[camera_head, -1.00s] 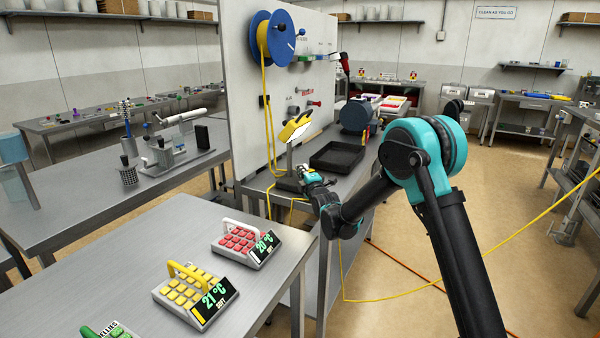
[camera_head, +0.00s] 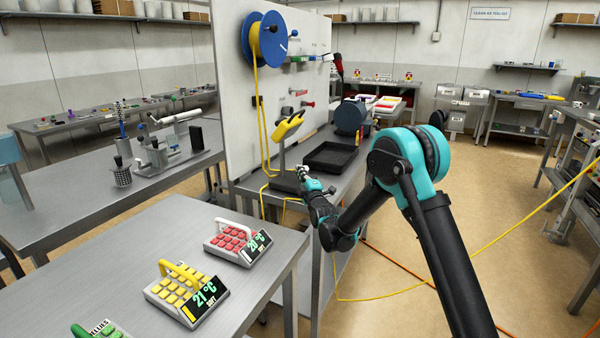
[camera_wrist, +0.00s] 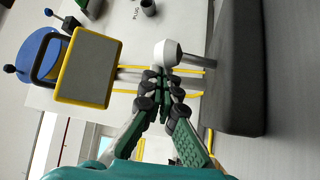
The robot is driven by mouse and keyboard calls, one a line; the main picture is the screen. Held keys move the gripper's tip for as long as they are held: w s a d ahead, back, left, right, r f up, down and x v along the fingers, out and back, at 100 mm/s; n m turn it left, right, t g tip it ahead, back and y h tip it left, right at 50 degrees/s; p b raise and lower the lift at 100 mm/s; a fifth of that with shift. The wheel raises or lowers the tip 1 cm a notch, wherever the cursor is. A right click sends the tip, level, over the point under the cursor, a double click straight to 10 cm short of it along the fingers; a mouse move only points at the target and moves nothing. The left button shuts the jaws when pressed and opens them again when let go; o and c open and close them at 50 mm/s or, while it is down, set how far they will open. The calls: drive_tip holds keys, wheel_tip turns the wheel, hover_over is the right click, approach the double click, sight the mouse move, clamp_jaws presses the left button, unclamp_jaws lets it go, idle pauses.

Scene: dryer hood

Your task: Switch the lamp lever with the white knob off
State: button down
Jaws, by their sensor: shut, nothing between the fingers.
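The desk lamp has a yellow head (camera_head: 288,125) on a stem with a dark base (camera_head: 285,183) at the edge of the far bench. In the wrist view its yellow-framed head (camera_wrist: 58,72) shows a plain grey, unlit panel. The white knob (camera_wrist: 167,50) is at the tips of my gripper (camera_wrist: 161,82), with a grey rod running right from it towards a dark block. My fingers are closed together with nothing between them. I cannot tell whether they touch the knob. In the head view my gripper (camera_head: 303,174) is right beside the lamp base; the knob is not clear there.
A black tray (camera_head: 330,157) lies right of the lamp. A pegboard panel (camera_head: 232,100) with a blue cable reel (camera_head: 268,38) stands behind. Yellow cable hangs beside the lamp. Keypad units (camera_head: 238,240) stand on the near table.

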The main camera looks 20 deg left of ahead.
drive_tip(key=shift+d, duration=0.1)
drive_tip(key=v, duration=1.2)
drive_tip(key=s+d+f+m+g+h, duration=0.15)
drive_tip(key=d+m+h, duration=0.3)
drive_tip(key=d, duration=0.95)
drive_tip(key=d+f+m+g+h, duration=0.15)
drive_tip(key=d+m+h, duration=0.35)
drive_tip(key=d, duration=0.9)
drive_tip(key=s+d+f+m+g+h, duration=0.1)
drive_tip(key=s+d+f+m+g, duration=0.1)
drive_tip(key=s+d, duration=0.5)
drive_tip(key=s+d+f+m+g+h, duration=0.1)
drive_tip(key=s+d+f+m+g, duration=0.2)
drive_tip(key=s+d+m, duration=0.4)
drive_tip(key=s+d+f+m+g+h, duration=0.2)
drive_tip(key=s+d, duration=0.6)
drive_tip(key=s, duration=0.5)
wheel_tip(320, 180, down, 3)
drive_tip(key=m+g, duration=0.1)
drive_tip(key=m, duration=0.2)
drive_tip(key=shift+s+d, duration=0.35)
